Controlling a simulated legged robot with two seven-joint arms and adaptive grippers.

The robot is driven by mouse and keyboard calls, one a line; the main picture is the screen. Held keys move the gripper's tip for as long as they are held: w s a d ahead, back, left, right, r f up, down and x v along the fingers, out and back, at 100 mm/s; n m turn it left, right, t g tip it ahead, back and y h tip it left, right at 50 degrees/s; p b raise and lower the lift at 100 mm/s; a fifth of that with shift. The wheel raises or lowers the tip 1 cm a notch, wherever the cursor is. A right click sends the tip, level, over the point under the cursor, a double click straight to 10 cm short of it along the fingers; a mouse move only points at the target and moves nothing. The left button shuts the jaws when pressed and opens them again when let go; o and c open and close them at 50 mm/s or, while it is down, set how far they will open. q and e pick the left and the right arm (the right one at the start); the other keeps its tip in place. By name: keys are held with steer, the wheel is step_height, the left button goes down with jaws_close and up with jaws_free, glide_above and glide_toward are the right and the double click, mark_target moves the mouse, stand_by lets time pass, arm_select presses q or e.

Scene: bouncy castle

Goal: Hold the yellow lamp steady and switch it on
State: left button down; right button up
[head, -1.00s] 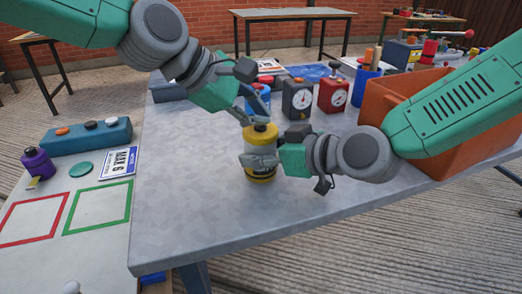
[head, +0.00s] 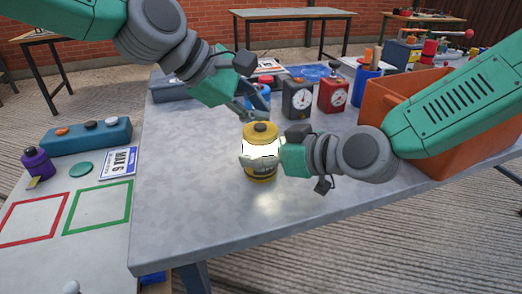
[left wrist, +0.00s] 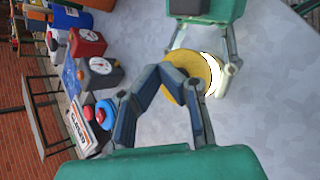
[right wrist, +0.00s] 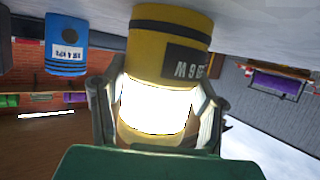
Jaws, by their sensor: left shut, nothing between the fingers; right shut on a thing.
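The yellow lamp (head: 261,170) stands upright on the grey table, with a dark knob on its yellow top. Its middle band glows bright white. My right gripper (head: 260,159) is shut on the lamp from the right. In the right wrist view the lamp (right wrist: 165,45) appears upside down, its glowing band between the fingers (right wrist: 158,100). My left gripper (head: 250,115) is shut and empty, just above and behind the lamp's top, apart from the knob. In the left wrist view its closed fingertips (left wrist: 172,72) overlap the lamp's yellow top (left wrist: 190,75), partly hiding it.
Behind the lamp stand a blue canister (head: 262,94), a black gauge box (head: 298,98) and a red gauge box (head: 332,94). The table's front left is clear. A side surface holds a blue-green button box (head: 88,138).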

mark_target(259, 126)
arm_select(q)
steer(key=shift+r, duration=2.95)
arm_select(e)
steer(key=o, duration=1.5)
steer(key=shift+d, duration=0.1)
